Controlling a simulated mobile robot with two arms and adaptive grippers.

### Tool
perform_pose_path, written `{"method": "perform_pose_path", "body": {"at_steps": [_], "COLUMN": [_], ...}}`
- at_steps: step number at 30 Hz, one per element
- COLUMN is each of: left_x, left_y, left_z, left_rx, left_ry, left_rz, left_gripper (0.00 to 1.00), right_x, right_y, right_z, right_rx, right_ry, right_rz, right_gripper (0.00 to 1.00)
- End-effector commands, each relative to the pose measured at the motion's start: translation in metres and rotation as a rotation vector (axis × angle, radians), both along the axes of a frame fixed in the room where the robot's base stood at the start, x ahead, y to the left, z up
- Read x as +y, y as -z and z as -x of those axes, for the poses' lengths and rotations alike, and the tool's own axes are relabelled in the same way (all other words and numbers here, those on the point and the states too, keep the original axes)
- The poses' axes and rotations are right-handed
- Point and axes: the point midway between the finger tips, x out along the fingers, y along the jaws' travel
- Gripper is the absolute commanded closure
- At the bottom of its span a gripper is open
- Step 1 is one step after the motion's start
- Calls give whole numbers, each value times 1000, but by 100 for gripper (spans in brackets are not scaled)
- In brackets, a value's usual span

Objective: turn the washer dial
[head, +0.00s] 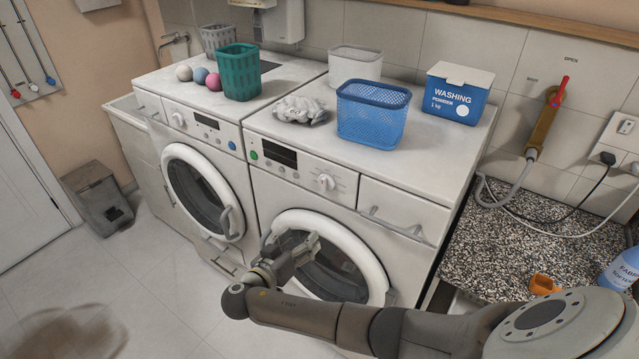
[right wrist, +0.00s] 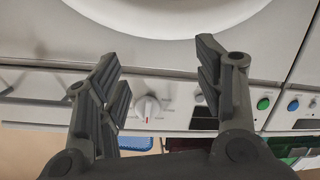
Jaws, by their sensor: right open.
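The right washer (head: 258,205) has a round white dial (head: 326,182) on its front panel, right of a dark display. In the right wrist view, which looks upside down, the dial (right wrist: 147,107) shows between my fingers with a small red mark by it. My right gripper (head: 291,246) is in front of the round door, below the dial and apart from it. Its fingers are spread and empty, as the right wrist view also shows (right wrist: 160,62). The left machine has a similar dial (head: 178,119). My left gripper is not in view.
A blue basket (head: 372,115), a white basket (head: 354,66), a grey cloth (head: 300,109) and a washing powder box (head: 457,93) stand on top. A drawer handle (head: 396,226) juts out right of the dial. A blurred brown shape (head: 65,333) is at lower left.

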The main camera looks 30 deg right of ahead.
Motion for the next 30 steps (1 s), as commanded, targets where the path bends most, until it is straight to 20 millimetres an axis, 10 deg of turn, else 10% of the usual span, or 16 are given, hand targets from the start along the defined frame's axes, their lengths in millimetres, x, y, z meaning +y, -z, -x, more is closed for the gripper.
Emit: {"method": "perform_pose_path", "body": {"at_steps": [3, 7, 30], "left_x": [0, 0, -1], "left_y": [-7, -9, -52], "left_z": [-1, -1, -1], "left_rx": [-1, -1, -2], "left_ry": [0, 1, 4], "left_rz": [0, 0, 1], "left_gripper": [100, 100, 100], "right_x": [6, 9, -86], "right_y": [-68, -99, -104], "right_z": [-4, -1, -39], "right_rx": [-238, -371, -394], "right_ry": [67, 105, 112], "right_rz": [34, 45, 48], "right_gripper": [38, 38, 38]}}
